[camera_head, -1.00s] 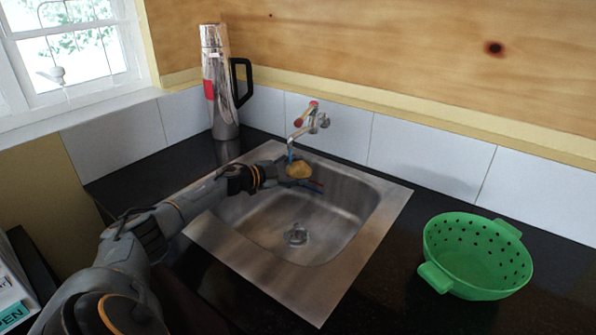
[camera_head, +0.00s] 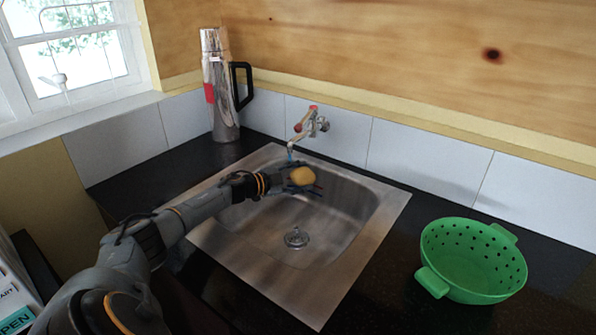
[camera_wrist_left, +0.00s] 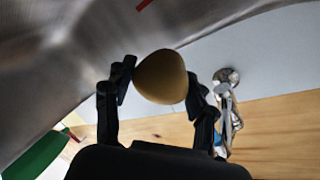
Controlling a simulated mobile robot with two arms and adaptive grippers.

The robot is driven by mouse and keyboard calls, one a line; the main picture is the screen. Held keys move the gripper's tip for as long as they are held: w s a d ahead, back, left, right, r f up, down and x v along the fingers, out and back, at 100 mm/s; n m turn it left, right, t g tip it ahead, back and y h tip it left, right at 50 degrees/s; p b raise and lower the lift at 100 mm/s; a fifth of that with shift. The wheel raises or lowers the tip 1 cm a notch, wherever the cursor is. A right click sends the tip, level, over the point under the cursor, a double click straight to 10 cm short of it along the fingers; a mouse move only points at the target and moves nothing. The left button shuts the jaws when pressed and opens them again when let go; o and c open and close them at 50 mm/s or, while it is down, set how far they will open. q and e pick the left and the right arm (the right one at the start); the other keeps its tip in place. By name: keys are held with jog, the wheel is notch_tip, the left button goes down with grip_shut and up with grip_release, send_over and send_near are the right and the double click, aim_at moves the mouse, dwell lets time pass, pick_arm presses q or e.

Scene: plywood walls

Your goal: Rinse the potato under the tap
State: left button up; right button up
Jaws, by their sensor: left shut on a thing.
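The potato (camera_head: 302,176) is yellow-brown and held over the back part of the steel sink basin (camera_head: 330,225). My left gripper (camera_head: 302,184) is shut on it. In the left wrist view the potato (camera_wrist_left: 161,77) sits between the two dark fingers of my left gripper (camera_wrist_left: 160,80). The tap (camera_head: 304,137) comes out of the tiled wall behind the sink, with a red part on it. A short blue stream shows below its spout, just left of the potato. The tap also shows in the wrist view (camera_wrist_left: 228,100). My right gripper is not in view.
A green colander (camera_head: 470,262) stands on the black counter right of the sink. A tall silver flask (camera_head: 220,95) with a black handle stands at the back left. The drain (camera_head: 296,238) is in the basin floor. Counter between sink and colander is clear.

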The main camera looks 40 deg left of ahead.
pick_arm(q)
jog(key=shift+s+d+r+p, duration=0.2)
jog(key=shift+s+d+p, duration=1.8)
jog(key=shift+p, duration=0.45)
jog(key=shift+s+d+f+p, duration=0.15)
jog(key=shift+s+p, duration=0.15)
jog(key=shift+s, duration=0.2)
jog(key=s+d+r+p, duration=0.1)
jog(key=s+r+p, duration=0.1)
jog(key=p, duration=0.2)
jog(key=s+d+r+p, duration=0.1)
jog(key=d+r+p, duration=0.1)
jog(key=p, duration=0.2)
jog(key=shift+s+d, duration=0.2)
jog(key=shift+s, duration=0.2)
